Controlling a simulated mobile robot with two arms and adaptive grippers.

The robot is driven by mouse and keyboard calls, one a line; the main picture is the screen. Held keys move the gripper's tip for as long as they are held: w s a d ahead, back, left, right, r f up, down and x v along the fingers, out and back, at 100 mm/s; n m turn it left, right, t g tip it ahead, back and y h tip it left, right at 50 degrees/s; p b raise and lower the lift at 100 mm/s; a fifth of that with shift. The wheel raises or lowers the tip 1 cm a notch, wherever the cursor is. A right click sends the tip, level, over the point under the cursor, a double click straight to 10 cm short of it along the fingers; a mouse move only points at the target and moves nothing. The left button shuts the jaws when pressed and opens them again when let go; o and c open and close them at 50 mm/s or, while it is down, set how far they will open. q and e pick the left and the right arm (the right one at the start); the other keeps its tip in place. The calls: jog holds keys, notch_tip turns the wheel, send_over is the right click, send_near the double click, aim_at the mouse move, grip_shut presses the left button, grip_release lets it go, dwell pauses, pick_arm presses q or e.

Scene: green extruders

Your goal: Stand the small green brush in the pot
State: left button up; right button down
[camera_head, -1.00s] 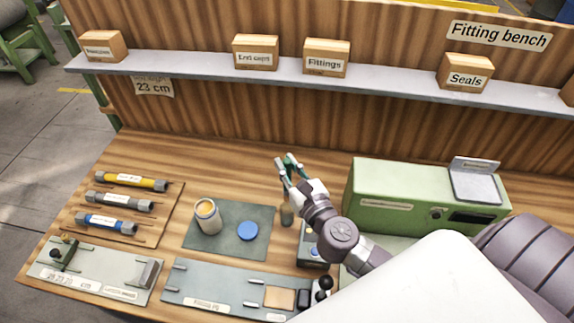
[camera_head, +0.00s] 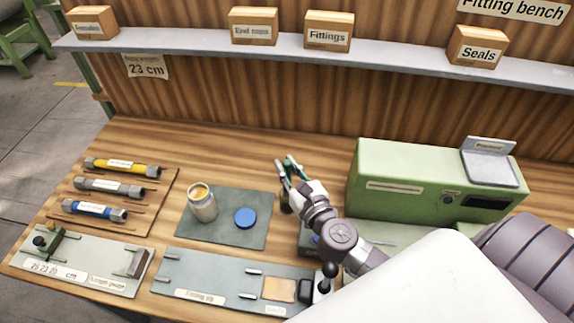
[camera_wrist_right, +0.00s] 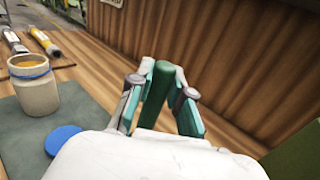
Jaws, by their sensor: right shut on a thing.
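The pot (camera_head: 203,208) is a cream jar with orange-yellow contents showing at its open top. It stands upright on a dark green-grey mat (camera_head: 228,238), and also shows at the left of the right wrist view (camera_wrist_right: 38,95). My right gripper (camera_head: 288,172) is to the right of the pot, apart from it, over the wooden bench. It is shut on the small green brush (camera_wrist_right: 156,92), whose dark green part shows between the fingers in the wrist view. The brush's lower end is mostly hidden. My left gripper is not in view.
A blue round lid (camera_head: 245,218) lies on the mat just right of the pot. A green machine (camera_head: 420,185) stands right of my gripper. Coloured cylinders on a board (camera_head: 122,200) lie at the left. The bench behind the mat is clear.

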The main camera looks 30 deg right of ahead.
jog(key=shift+f, duration=0.3)
jog(key=c, duration=1)
grip_release()
jog(key=shift+r, duration=5.05)
